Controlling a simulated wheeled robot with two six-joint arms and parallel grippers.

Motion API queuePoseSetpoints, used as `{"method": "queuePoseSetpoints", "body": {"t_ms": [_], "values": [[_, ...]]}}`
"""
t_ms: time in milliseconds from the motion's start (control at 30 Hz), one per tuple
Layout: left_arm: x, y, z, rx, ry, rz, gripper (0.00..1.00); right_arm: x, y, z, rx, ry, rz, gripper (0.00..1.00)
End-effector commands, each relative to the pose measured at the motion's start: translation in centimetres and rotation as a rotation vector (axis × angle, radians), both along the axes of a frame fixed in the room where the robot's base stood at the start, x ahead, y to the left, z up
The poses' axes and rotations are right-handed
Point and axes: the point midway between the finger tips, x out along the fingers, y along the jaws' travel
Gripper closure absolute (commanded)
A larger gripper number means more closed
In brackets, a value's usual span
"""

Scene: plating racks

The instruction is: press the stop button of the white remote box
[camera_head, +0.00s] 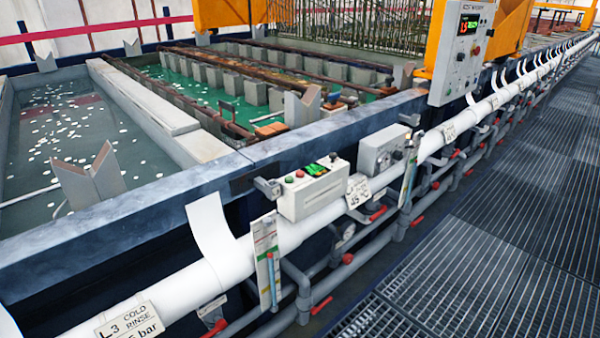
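A white remote box (318,192) sits at the white pipe along the tank's front edge, near the middle of the view. Its sloped top carries a green button (289,179), a red button (299,174) and a small dark display (316,169) with green digits. A small dark part sticks up at its far right end. Lettering on the box is too small to read. Neither of my grippers is in view, and nothing touches the box.
A grey box (378,155) stands just right of the remote box. A white control panel (462,55) with a display hangs farther back. The white pipe (290,235) runs diagonally, with red-handled valves below. The grated walkway (490,230) at right is clear.

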Motion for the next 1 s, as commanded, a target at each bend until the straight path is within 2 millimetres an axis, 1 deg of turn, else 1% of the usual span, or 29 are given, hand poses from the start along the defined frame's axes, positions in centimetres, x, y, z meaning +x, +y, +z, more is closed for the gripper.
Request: {"method": "queuePoseSetpoints", "body": {"t_ms": [400,567,1000], "values": [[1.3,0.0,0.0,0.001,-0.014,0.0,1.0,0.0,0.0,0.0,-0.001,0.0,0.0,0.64],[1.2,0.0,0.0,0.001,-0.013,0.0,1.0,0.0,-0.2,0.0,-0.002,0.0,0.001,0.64],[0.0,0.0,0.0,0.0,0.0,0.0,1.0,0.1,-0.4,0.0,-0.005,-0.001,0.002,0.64]]}}
